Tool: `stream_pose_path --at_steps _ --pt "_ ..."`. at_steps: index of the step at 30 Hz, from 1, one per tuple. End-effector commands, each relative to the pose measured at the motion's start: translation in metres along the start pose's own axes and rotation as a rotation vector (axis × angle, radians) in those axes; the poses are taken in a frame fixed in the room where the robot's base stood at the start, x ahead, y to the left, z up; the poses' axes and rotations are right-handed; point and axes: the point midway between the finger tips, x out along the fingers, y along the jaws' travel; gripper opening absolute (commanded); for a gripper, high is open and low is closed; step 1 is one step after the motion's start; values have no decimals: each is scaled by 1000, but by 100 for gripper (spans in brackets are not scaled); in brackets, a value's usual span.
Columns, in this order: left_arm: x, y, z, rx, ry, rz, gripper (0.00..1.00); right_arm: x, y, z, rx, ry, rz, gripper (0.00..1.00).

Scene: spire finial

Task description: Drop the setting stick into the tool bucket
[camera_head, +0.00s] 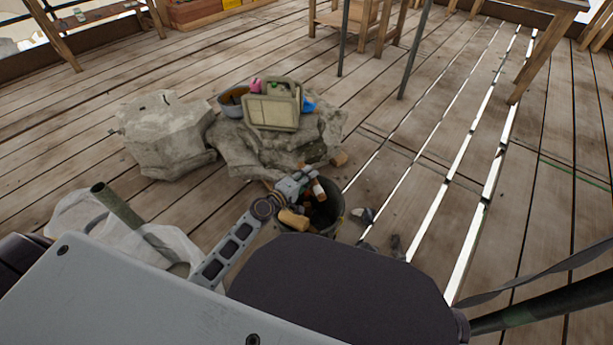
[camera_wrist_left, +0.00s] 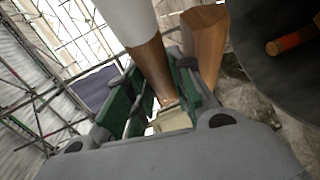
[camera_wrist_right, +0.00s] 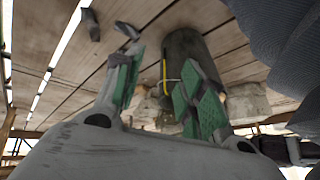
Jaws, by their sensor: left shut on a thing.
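My left gripper (camera_head: 308,184) is at the back left rim of the dark tool bucket (camera_head: 339,218) in the head view. It is shut on the setting stick (camera_head: 319,190), a brown and white stick that overlaps the bucket's opening. In the left wrist view the stick (camera_wrist_left: 150,62) runs between the green finger pads, brown near them and white farther out. The bucket (camera_wrist_left: 255,85) is at the right there. I cannot tell how far the stick reaches inside. My right gripper (camera_wrist_right: 160,85) is open and empty, with a dark cylinder, apparently the bucket (camera_wrist_right: 187,48), beyond it.
A wooden tool head (camera_head: 293,219) sticks out at the bucket's left rim. Small dark pieces (camera_head: 364,215) lie right of the bucket. Plank floor farther right is mostly clear, with bright gaps.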

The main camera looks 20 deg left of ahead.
Motion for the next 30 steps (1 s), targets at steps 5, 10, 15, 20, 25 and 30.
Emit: stream_pose_path --at_steps 5,10,15,20,25,30 --pt "3 -6 2 1 -32 5 0 8 0 4 6 11 -7 40" --pt "5 -12 6 9 -76 10 0 16 0 8 13 27 -14 40" --pt "7 -19 9 20 -131 15 0 27 1 13 22 48 -23 40" --pt "9 -23 11 33 -191 20 0 39 2 18 35 73 -33 40" --pt "9 -24 9 46 -243 24 0 50 3 24 49 100 -42 40" --pt "9 -23 9 47 -262 26 0 53 3 25 55 111 -46 40"
